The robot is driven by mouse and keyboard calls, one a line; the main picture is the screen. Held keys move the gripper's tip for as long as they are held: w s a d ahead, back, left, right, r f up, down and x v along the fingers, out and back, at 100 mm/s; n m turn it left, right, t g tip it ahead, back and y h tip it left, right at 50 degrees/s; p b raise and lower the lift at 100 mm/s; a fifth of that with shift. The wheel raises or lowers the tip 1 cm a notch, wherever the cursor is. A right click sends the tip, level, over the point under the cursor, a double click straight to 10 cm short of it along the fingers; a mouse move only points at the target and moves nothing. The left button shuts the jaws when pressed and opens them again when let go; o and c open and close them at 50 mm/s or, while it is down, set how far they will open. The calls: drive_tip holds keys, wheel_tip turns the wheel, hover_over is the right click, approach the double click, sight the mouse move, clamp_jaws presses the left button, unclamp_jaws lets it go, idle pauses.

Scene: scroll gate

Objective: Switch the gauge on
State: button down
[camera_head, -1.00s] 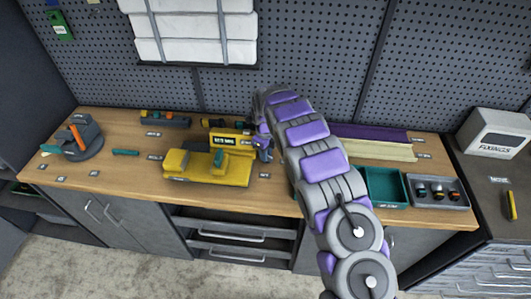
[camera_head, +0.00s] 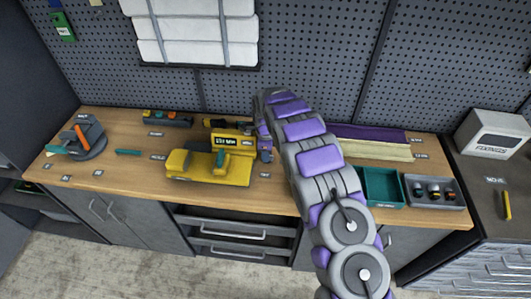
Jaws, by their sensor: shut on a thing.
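The yellow gauge (camera_head: 207,168) sits on the middle of the wooden workbench. Its upright panel (camera_head: 233,143) bears a small dark display with pale characters, too small to read. A green part (camera_head: 220,158) stands in front of the panel. My purple and grey arm reaches in from the lower right. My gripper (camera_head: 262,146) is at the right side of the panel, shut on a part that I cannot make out. The arm hides part of the bench behind it.
A grey device with an orange lever (camera_head: 84,138) stands at the left. A green tray (camera_head: 382,187) and a grey tray with several dark round pieces (camera_head: 433,190) stand at the right. Purple and cream strips (camera_head: 370,142) lie behind them. The bench front is clear.

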idle(0.4)
drive_tip(key=c, duration=1.1)
unclamp_jaws()
drive_tip(key=shift+w+r+p, duration=0.1)
drive_tip(key=shift+r+p, duration=0.8)
drive_tip(key=shift+r, duration=7.75)
drive_tip(key=shift+r, duration=0.1)
